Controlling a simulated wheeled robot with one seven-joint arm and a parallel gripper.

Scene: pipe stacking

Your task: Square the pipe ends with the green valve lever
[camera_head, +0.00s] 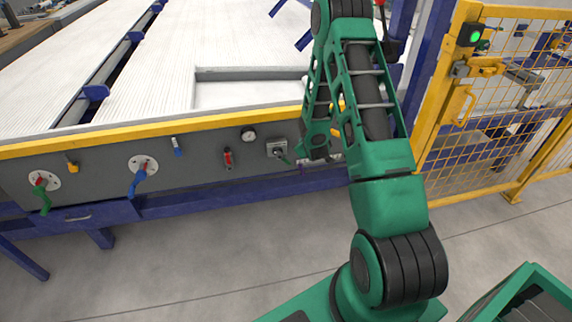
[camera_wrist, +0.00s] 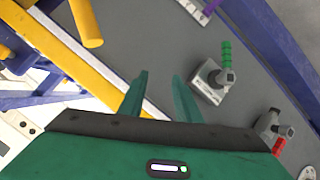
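Two green levers show on the grey front panel. One (camera_head: 43,195) hangs from a round white plate with a red hub at the far left in the head view. The other (camera_head: 284,157) is on a small square grey plate near my arm's end. In the wrist view this ribbed green handle (camera_wrist: 226,55) lies right of my gripper (camera_wrist: 160,78), clear of the fingers. My gripper is open, with nothing between its two green fingers. In the head view my arm partly hides the panel's right end, and the fingertips are hard to make out.
A blue lever (camera_head: 137,180), a red handle (camera_head: 228,158) and a gauge (camera_head: 249,135) share the panel. The yellow rail (camera_head: 180,127) runs above it, below the white ribbed bed (camera_head: 150,60). A purple handle (camera_wrist: 210,8) is near. A yellow mesh fence (camera_head: 500,120) stands right.

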